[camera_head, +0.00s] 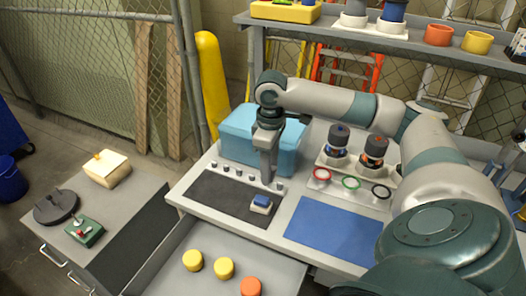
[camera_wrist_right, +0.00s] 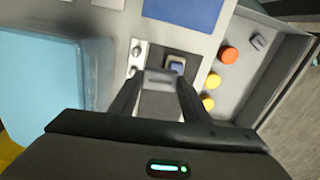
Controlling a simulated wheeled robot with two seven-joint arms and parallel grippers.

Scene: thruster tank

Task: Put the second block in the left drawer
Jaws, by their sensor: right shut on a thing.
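My right gripper (camera_head: 267,180) points down over the dark mat (camera_head: 222,198) on the bench. In the right wrist view its fingers (camera_wrist_right: 158,90) are closed on a grey block (camera_wrist_right: 158,80) that sits between them. A block with a blue top and pale base (camera_head: 261,203) lies on the mat, just in front of the gripper; it also shows in the right wrist view (camera_wrist_right: 177,66). An open drawer (camera_head: 291,268) juts out at the front of the bench. My left gripper is not in view.
The drawer holds yellow discs (camera_head: 223,268) and an orange disc (camera_head: 251,286). A small grey piece (camera_wrist_right: 258,42) shows inside it. Small pegs (camera_head: 238,174) line the mat's back edge. A light-blue bin (camera_head: 256,140) stands behind; a blue mat (camera_head: 335,231) lies right.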

